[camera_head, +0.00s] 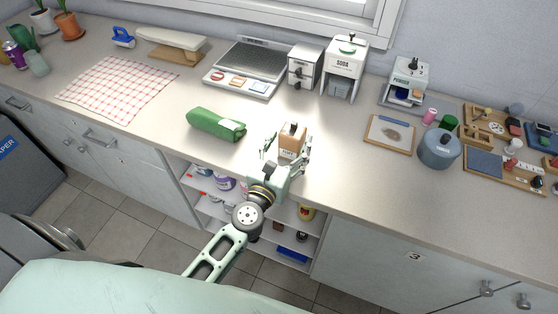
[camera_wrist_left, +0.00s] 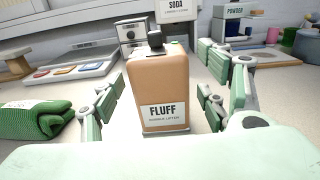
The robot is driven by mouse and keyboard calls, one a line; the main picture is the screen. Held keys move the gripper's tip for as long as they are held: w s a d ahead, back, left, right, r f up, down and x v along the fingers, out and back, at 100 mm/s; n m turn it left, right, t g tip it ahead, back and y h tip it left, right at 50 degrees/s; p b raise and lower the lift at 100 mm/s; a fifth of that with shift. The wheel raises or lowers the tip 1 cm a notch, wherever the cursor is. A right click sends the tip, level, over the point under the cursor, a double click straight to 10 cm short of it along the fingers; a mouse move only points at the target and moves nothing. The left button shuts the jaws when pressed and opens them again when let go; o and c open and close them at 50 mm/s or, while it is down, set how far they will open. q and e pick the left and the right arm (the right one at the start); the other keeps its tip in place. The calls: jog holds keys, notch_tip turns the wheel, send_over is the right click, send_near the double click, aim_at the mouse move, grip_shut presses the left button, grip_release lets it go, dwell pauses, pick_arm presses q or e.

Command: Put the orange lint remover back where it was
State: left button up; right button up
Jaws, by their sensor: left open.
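The orange lint remover (camera_head: 291,139) is a box-shaped orange block with a dark knob on top and a white label. It stands upright on the counter near its front edge. In the left wrist view the lint remover (camera_wrist_left: 158,88) stands in the middle, its label reading FLUFF. My left gripper (camera_head: 287,152) is open, with its green fingers on either side of the lint remover. In the left wrist view a gap shows between the block and the fingers on both sides. My right gripper is not in view.
A rolled green towel (camera_head: 216,124) lies left of the lint remover. Behind stand a flat scale-like unit (camera_head: 246,68), a small drawer box (camera_head: 304,66) and a white SODA dispenser (camera_head: 345,68). A POWDER dispenser (camera_head: 405,84), framed board (camera_head: 390,134) and grey pot (camera_head: 439,149) stand right. Open shelves lie below.

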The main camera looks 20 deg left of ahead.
pick_arm(q)
jog(key=s+b, duration=0.2)
jog(key=s, duration=0.6)
jog(key=shift+s+a, duration=0.15)
jog(key=shift+s, duration=0.45)
jog(key=shift+r, duration=0.1)
